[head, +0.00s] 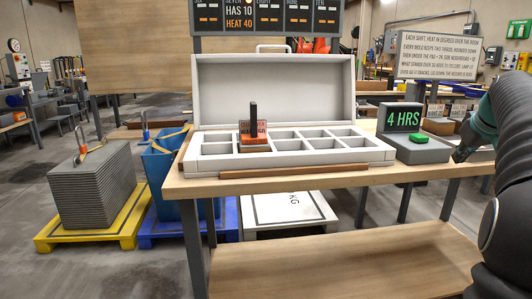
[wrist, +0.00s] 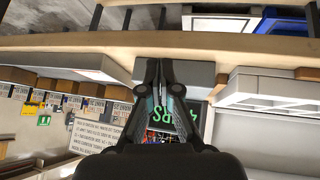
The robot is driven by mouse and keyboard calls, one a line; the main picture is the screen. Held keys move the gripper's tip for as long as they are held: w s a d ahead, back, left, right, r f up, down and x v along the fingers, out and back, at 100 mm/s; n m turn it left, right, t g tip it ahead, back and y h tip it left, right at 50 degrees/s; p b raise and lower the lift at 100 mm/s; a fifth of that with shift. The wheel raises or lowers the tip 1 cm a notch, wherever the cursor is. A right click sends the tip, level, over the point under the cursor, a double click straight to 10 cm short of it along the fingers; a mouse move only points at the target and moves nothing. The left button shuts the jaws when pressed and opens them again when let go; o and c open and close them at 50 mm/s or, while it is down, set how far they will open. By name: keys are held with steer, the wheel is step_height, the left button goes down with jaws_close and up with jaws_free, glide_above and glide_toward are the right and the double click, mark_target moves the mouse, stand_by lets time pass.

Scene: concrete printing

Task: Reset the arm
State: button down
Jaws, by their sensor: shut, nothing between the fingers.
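My arm comes in from the right edge of the head view. My gripper (head: 464,150) points down at the right end of the wooden table (head: 300,183), beside the grey box with the "4 HRS" display (head: 403,117). In the wrist view, which looks upside down, my gripper (wrist: 158,68) has its fingers together with nothing between them. The green display (wrist: 185,115) shows partly behind the fingers there. I cannot tell whether the fingertips touch anything.
An open grey case (head: 272,92) with several compartments stands on the table, with a dark-handled orange block (head: 254,138) in it. A green button (head: 432,139) sits on the display box. A sign board (head: 437,55) stands behind. Left are grey stacked sheets (head: 93,190) and a blue bin (head: 165,172).

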steer(key=s+a+f, duration=0.6)
steer(key=s+a, duration=0.3)
steer(key=a, duration=0.3)
steer(key=s+a+f+g+y, duration=0.1)
steer(key=s+a+f, duration=0.6)
steer(key=a, duration=0.5)
steer(key=s+a+f+y, duration=0.1)
steer(key=s+a+f, duration=0.5)
steer(key=s+a, duration=0.6)
steer(key=shift+a+f+g, duration=0.3)
steer(key=shift+a+f, duration=0.1)
steer(key=shift+a, duration=0.2)
